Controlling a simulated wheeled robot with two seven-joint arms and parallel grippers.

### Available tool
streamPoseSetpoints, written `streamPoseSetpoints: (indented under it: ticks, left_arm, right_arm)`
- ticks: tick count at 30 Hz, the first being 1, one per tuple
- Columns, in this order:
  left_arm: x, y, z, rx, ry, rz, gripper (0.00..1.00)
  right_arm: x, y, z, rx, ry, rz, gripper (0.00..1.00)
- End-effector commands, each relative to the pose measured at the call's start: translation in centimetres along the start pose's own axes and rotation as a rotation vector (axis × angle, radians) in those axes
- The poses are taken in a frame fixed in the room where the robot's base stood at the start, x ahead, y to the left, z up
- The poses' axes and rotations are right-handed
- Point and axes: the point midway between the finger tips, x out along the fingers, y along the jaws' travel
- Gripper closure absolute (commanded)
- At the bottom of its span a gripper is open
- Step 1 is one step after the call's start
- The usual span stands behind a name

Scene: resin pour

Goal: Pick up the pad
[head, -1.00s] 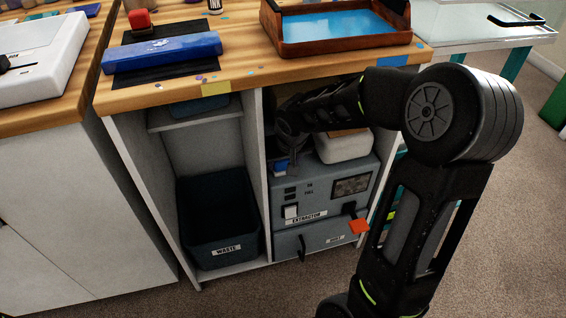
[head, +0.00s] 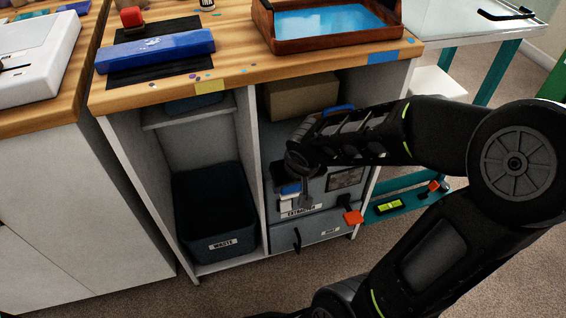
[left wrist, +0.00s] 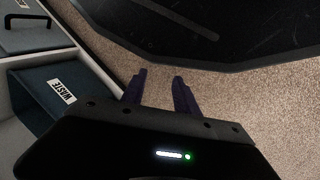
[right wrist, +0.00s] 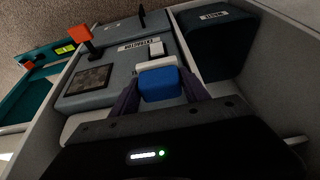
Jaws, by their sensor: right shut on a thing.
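The pad (right wrist: 160,84) shows as a small blue block with a white part, between the fingers of my right gripper (right wrist: 160,92) in the right wrist view. That gripper is shut on it. In the head view the pad (head: 290,189) hangs below my right gripper (head: 298,178), in front of the grey extractor (head: 345,181). My left gripper (left wrist: 160,85) shows only in the left wrist view. Its fingers are apart and empty, above the carpet.
The waste bin (head: 213,215) stands in the left cabinet bay, beyond a divider (head: 251,165). A cardboard box (head: 300,98) is at the back of the right bay. The orange knob (head: 353,217) sticks out in front. The worktop (head: 240,78) overhangs the bays.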

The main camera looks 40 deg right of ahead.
Motion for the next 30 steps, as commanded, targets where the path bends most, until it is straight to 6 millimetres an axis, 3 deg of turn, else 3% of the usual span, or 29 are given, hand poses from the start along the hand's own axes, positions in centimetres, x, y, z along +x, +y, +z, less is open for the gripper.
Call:
streamPoseSetpoints:
  ticks: [1,3,10,18,30]
  left_arm:
    - [-0.2,0.1,0.0,0.001,-0.001,0.001,0.64]
    - [2.5,-0.8,-0.1,0.001,0.006,0.001,0.64]
    - [7.0,-2.2,-0.7,-0.004,0.031,-0.001,0.64]
    - [8.5,-2.7,-1.1,-0.006,0.04,0.002,0.64]
    - [8.5,-2.7,-1.1,-0.006,0.041,0.002,0.64]
  right_arm:
    - [-0.8,0.0,1.3,0.002,0.003,0.0,0.86]
    - [0.1,0.1,2.1,0.004,0.014,0.006,0.86]
    - [-0.9,-0.1,4.5,0.001,0.008,-0.003,0.86]
    - [-2.5,0.0,6.5,0.0,0.004,0.0,0.86]
    - [-2.8,0.0,6.8,0.0,0.0,-0.001,0.86]
